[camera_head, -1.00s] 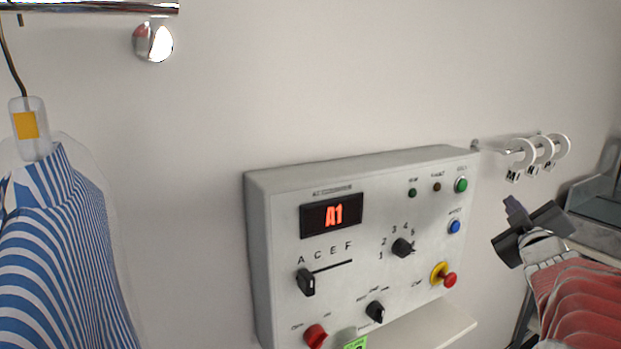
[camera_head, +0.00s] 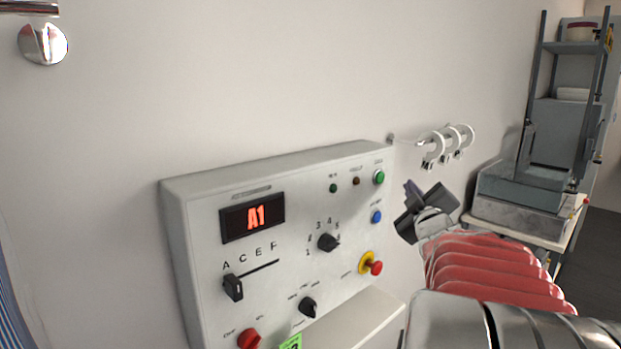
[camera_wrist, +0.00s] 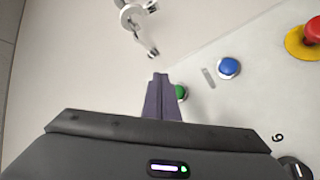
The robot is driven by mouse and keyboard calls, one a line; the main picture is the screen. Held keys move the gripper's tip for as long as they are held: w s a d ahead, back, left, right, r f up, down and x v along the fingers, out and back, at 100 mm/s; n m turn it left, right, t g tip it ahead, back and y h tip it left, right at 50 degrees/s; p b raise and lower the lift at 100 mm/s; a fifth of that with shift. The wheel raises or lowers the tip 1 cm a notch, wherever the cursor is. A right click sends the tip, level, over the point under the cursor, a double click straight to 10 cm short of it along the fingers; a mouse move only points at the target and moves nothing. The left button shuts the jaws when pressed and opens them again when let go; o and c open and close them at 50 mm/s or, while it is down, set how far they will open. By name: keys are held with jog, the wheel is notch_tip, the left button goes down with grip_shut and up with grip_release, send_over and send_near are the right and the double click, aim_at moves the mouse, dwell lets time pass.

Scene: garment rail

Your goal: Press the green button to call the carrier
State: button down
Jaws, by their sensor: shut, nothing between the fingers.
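The green button (camera_head: 379,177) is at the top right of the grey control panel (camera_head: 205,215). In the wrist view the green button (camera_wrist: 181,92) shows just right of my fingertips, partly hidden by them. My gripper (camera_head: 408,187) is to the right of the panel in the head view, its dark jaws pointing up and left. In the wrist view my gripper (camera_wrist: 160,76) has its two fingers together with nothing between them. I cannot tell how far the tips are from the panel face; no contact is visible. The panel display (camera_head: 253,217) reads A1.
A blue button (camera_head: 376,217) sits below the green one, with a red emergency knob (camera_head: 376,267) on a yellow ring lower down. White rings (camera_head: 446,141) hang on a wall rod right of the panel. A grey rack machine (camera_head: 560,130) stands at the far right.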

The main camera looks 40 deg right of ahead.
aim_at(380, 178)
jog(key=shift+w+a, duration=0.15)
jog(key=shift+w, duration=1.1)
jog(key=shift+w+a, duration=0.1)
jog(key=shift+w, duration=1.15)
jog(key=shift+w, duration=0.1)
jog(key=shift+w, duration=0.3)
